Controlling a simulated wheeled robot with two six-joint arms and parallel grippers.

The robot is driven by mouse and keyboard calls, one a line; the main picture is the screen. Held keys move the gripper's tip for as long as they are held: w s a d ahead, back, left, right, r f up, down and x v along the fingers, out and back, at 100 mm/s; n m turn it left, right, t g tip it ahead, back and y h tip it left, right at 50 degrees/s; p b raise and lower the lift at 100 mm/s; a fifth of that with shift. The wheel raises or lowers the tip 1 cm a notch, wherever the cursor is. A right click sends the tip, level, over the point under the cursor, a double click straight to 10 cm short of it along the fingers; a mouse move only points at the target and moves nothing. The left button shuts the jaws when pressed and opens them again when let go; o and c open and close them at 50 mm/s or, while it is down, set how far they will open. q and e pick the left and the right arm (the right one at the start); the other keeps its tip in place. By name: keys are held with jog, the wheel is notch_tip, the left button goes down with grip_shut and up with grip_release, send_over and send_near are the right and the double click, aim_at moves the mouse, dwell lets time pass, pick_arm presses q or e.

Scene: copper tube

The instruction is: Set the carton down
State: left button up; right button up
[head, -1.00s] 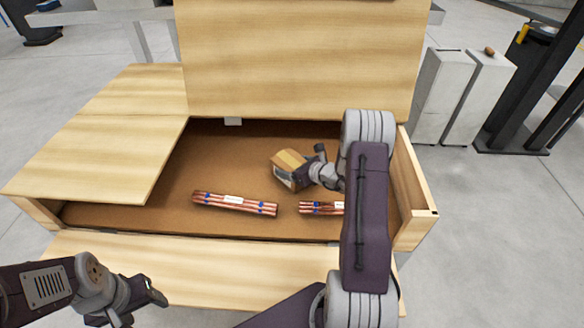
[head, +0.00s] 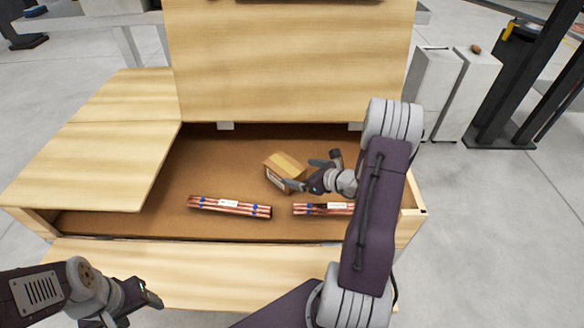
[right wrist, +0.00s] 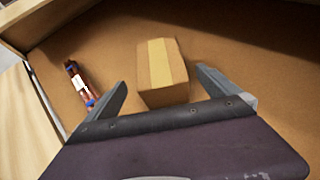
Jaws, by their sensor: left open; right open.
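The carton (head: 284,166) is a small brown box with a paler tape band. It rests on the brown floor of the wooden crate (head: 225,151), behind the copper tube bundles. It also shows in the right wrist view (right wrist: 161,74), between and beyond the fingertips. My right gripper (head: 312,178) is open and empty, just to the right of the carton. In the right wrist view (right wrist: 163,88) its fingers are spread wide, apart from the carton's sides. My left gripper (head: 133,303) is open and empty, low at the left, in front of the crate.
Two bundles of copper tubes, left (head: 229,206) and right (head: 322,209), lie near the crate's front wall. The raised lid (head: 290,60) stands behind. A wooden panel (head: 110,160) covers the crate's left part. Bare floor shows around the carton.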

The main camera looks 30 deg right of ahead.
jog(key=s+a+r+n+g+y, duration=0.1)
jog(key=s+a+n+g+y, duration=0.15)
jog(key=s+a+n, duration=0.4)
jog(key=s+a+r+n+g+y, duration=0.1)
jog(key=a+n+g+y, duration=0.2)
jog(key=a, duration=0.6)
jog(key=s+a+r+n+g+h, duration=0.1)
jog(key=s+n+g+h, duration=0.4)
jog(key=n, duration=1.8)
jog(key=s+a+h, duration=0.1)
jog(key=s+h, duration=0.2)
jog(key=s, duration=0.2)
jog(key=shift+s+n, duration=0.25)
jog(key=shift+n, duration=0.1)
